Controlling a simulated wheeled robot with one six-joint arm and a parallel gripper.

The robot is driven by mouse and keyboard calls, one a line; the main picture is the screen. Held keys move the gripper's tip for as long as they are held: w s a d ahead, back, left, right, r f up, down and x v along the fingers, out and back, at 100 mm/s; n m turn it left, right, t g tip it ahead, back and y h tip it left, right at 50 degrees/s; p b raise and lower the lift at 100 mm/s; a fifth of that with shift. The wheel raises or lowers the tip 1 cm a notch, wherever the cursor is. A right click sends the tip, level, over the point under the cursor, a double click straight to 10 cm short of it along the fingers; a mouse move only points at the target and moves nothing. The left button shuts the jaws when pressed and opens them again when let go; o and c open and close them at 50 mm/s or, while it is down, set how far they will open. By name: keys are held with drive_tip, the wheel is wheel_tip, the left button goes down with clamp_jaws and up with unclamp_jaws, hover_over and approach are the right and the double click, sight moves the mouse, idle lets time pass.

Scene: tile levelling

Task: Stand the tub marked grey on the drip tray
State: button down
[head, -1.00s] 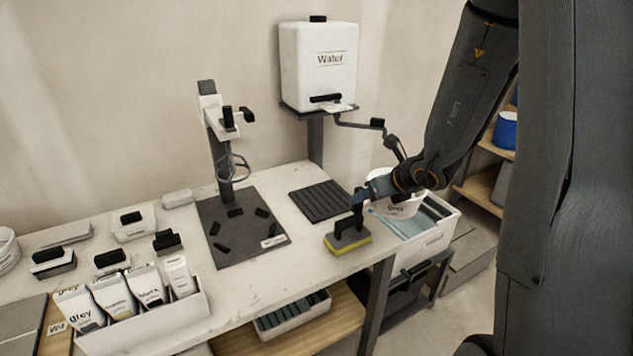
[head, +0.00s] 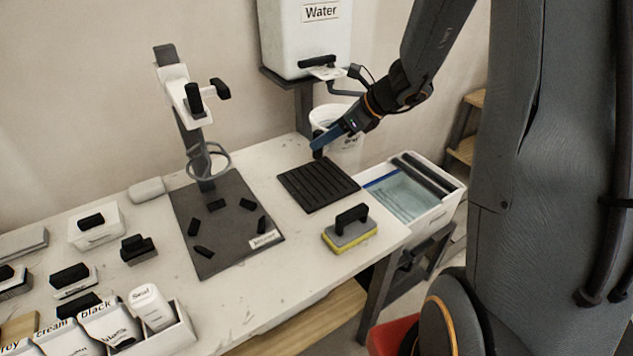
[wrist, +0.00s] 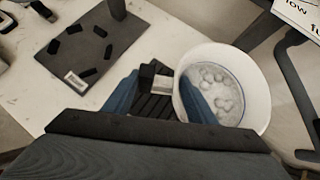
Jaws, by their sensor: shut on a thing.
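The white tub (head: 347,145) has a label that looks like "grey", partly covered by my gripper. In the wrist view the tub (wrist: 262,95) is open and upright, with grey lumpy contents inside. My gripper (head: 320,147) is shut on the tub at its left side; in the wrist view its blue fingers (wrist: 158,98) show either side of a small pale and dark part there. The black ribbed drip tray (head: 318,186) lies on the bench; it shows partly under the fingers (wrist: 150,107). The tub is beside the tray's far right corner; its height above the bench is unclear.
The Water tank (head: 305,45) stands above on a bracket, its tap close to my arm. A sponge float (head: 350,232) lies in front of the tray. A wash bin (head: 436,205) is at right, a dark mat with a stand (head: 230,240) at left. The tray top looks clear.

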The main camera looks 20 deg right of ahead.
drive_tip(key=s+a+n+g+y, duration=0.2)
drive_tip(key=s+n+g, duration=0.2)
drive_tip(key=s+n, duration=0.25)
drive_tip(key=shift+n+g, duration=0.35)
drive_tip(key=shift+g, duration=0.05)
drive_tip(key=shift+d+f+p, duration=0.15)
drive_tip(key=shift+f+p, duration=0.05)
drive_tip(key=shift+f, duration=2.5)
drive_tip(key=shift+d+f+p, duration=0.15)
drive_tip(key=shift+f+p, duration=0.05)
drive_tip(key=shift+f, duration=2.5)
drive_tip(key=c, duration=0.8)
unclamp_jaws()
drive_tip(key=shift+o, duration=0.2)
